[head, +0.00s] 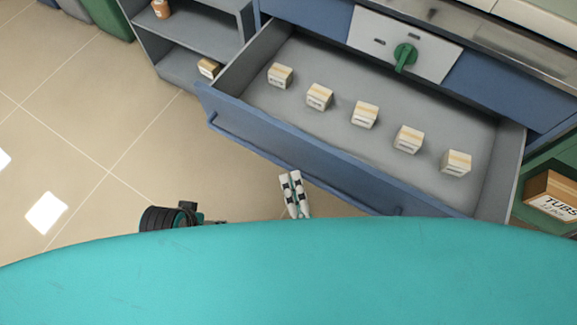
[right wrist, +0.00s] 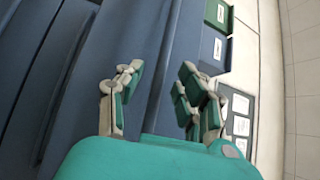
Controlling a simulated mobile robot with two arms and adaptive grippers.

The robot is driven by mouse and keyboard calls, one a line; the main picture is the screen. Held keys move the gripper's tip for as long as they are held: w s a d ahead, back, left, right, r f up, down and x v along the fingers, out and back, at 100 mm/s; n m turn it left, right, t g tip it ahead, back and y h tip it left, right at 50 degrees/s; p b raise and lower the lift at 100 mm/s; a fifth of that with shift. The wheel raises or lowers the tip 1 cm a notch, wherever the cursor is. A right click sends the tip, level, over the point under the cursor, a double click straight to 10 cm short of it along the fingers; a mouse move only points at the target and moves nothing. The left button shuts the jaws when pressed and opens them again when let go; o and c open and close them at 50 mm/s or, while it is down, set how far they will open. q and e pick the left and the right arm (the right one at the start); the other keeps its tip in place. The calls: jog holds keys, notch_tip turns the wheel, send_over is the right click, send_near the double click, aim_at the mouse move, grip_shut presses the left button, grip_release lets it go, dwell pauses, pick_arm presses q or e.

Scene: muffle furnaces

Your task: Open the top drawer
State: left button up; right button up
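The blue drawer (head: 290,146) under the countertop is pulled well out, and its grey inside shows several small cream boxes (head: 365,114). A long blue bar handle (head: 262,148) runs along its front. My right gripper (head: 290,178) is in front of the drawer near the middle of the handle, apart from it as far as I can tell.
A green rotary handle (head: 404,56) sits on a light panel above the drawer. Grey open shelves (head: 190,62) stand to the left. A box marked TUBS (head: 552,194) is at the right. The tiled floor (head: 90,130) at left is clear.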

jog(key=v, duration=0.7)
jog(key=shift+s+d, duration=0.1)
jog(key=shift+s, duration=0.15)
